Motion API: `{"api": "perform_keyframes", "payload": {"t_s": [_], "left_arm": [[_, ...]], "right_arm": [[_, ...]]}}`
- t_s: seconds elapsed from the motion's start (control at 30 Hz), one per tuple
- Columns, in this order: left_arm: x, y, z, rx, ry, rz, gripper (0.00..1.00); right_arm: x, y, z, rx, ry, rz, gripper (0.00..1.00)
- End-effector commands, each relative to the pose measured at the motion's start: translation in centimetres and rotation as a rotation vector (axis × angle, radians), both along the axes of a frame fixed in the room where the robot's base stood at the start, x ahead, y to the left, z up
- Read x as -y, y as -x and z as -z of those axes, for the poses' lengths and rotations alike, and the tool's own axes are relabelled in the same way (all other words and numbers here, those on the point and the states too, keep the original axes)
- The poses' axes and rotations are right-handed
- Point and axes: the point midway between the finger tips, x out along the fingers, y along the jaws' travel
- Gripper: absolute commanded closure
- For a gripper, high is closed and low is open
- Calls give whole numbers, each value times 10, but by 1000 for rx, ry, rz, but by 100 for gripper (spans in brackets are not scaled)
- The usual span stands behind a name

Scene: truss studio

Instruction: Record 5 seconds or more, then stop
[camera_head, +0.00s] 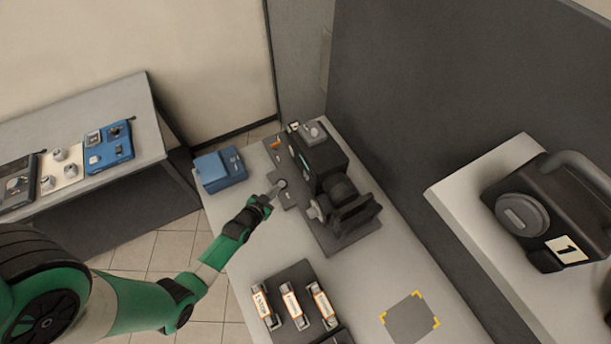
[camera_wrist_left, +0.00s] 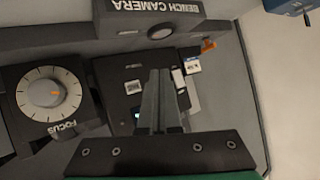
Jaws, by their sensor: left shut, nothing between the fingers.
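The black bench camera (camera_head: 322,163) stands on the near bench. The label BENCH CAMERA (camera_wrist_left: 150,6) reads upside down in the left wrist view.
A blue box (camera_head: 220,170) stands left of the camera. A dark tray (camera_head: 292,270) holds several white-and-orange labelled items. A yellow-cornered grey square (camera_head: 410,318) is clear. A side table (camera_head: 130,150) at left carries control panels. A black case marked 1 (camera_head: 548,215) sits on a right shelf.

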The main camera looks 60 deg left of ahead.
Motion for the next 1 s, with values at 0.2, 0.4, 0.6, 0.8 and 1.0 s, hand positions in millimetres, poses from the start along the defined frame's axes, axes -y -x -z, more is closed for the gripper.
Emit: {"api": "perform_keyframes", "payload": {"t_s": [0.2, 0.4, 0.6, 0.8, 1.0], "left_arm": [[2, -21, 8, 3, -1, 11, 100], [1, -47, 5, 4, -4, 0, 100], [2, -72, 3, 2, -3, -3, 100], [3, -83, 1, 0, -3, -4, 100], [3, -84, 0, 0, -2, -5, 100]], "right_arm": [[0, 0, 34, 0, 0, 0, 50], [0, 0, 57, -1, 0, 0, 50], [0, 0, 73, 0, 0, 0, 50], [0, 0, 78, 0, 0, 0, 50], [0, 0, 78, 0, 0, 0, 50]]}}
